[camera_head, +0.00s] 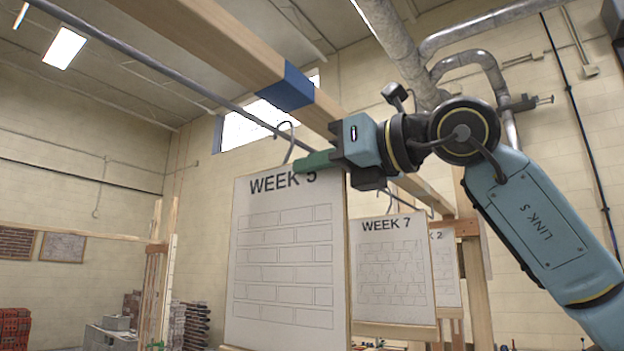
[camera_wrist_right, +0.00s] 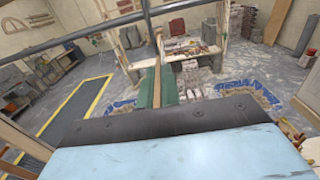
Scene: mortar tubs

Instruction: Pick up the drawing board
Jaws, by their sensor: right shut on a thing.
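The drawing board (camera_head: 282,262) in front is a pale panel with a wooden edge, marked WEEK 5 above a brick pattern. It hangs upright. My right gripper (camera_head: 317,160) is at its top edge, with green fingers shut on it and partly covering the lettering. In the right wrist view the green fingers (camera_wrist_right: 156,84) have a thin wooden edge between them. A thin curved hook (camera_head: 288,140) rises from the board's top; I cannot tell whether it bears on the rail above. My left gripper is not in view.
A WEEK 7 board (camera_head: 391,265) and another board (camera_head: 446,268) hang behind. A wooden beam with a blue band (camera_head: 286,88) runs overhead, beside a grey pipe (camera_head: 150,65). A wooden post (camera_head: 476,290) stands at right. The space left of the board is open.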

